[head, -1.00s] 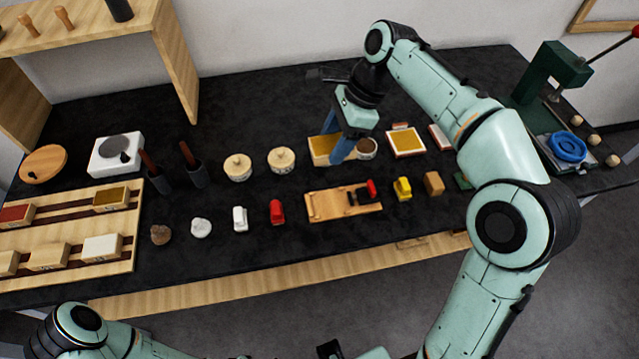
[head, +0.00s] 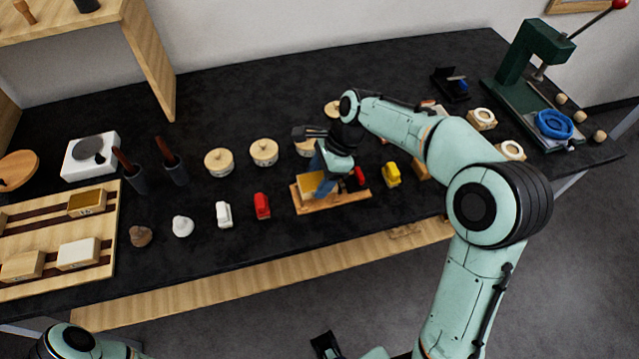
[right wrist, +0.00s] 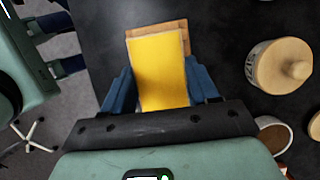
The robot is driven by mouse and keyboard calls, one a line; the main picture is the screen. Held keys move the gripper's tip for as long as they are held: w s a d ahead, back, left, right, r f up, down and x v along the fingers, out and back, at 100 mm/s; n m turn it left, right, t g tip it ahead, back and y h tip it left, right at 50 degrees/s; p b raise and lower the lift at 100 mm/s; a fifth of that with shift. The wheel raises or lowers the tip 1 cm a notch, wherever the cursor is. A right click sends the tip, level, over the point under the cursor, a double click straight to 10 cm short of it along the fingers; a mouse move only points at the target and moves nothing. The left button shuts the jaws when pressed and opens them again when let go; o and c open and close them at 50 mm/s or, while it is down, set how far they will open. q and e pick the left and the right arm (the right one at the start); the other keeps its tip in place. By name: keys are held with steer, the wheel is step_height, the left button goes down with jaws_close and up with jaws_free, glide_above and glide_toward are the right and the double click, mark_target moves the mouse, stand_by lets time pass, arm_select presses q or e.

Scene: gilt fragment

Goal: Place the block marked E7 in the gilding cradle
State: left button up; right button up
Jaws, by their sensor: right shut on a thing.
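A gold-topped block (head: 308,184) is between the blue fingers of my right gripper (head: 321,184). In the right wrist view the gold block (right wrist: 159,72) fills the gap between the fingers (right wrist: 160,90). No E7 mark shows on it. The wooden cradle (head: 346,202) lies directly under the block; its pale edge (right wrist: 183,24) shows beyond the block in the right wrist view. I cannot tell whether the block touches it. My left gripper (right wrist: 55,45) shows at the upper left of the right wrist view, fingers apart and empty.
A red stamp-like piece (head: 355,178) and a yellow one (head: 391,175) stand right of the cradle; a red one (head: 262,206) stands left. Lidded jars (head: 264,152) are behind. A rack of blocks (head: 112,225) lies far left. A green press (head: 520,70) stands far right.

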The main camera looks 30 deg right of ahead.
steer(key=shift+f, duration=1.3)
steer(key=shift+f, duration=0.15)
steer(key=o, duration=1.1)
steer(key=shift+c, duration=0.2)
steer(key=p+v, duration=0.1)
steer(key=v, duration=1.1)
steer(key=shift+p, duration=0.4)
